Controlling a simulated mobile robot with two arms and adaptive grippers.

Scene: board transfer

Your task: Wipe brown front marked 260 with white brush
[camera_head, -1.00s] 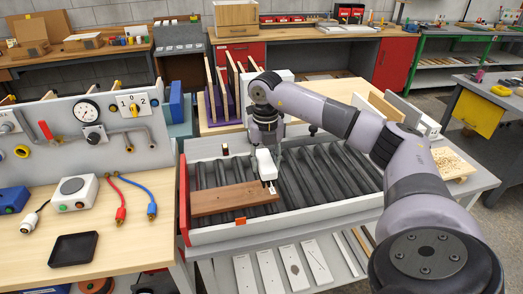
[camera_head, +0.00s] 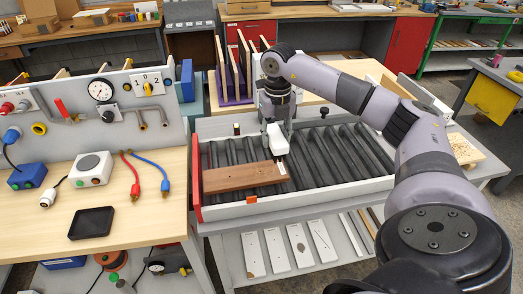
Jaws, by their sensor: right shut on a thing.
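The brown front (camera_head: 238,177) lies flat at the front left of the roller tray. I cannot read a number on it. My right gripper (camera_head: 279,124) comes down from above and is shut on the white brush (camera_head: 277,140), at the far side of the front's right end. The brush hangs downward close to the board; I cannot tell whether it touches it. The gripper's fingers are small and partly hidden by the arm. My left gripper is not in view.
The roller tray (camera_head: 320,196) has a white rim and red left end; its right side is clear. An orange block (camera_head: 251,199) is at its front rim. Upright boards (camera_head: 222,75) stand behind. A bench with a gauge panel (camera_head: 90,125) is at left; white strips (camera_head: 276,248) lie below.

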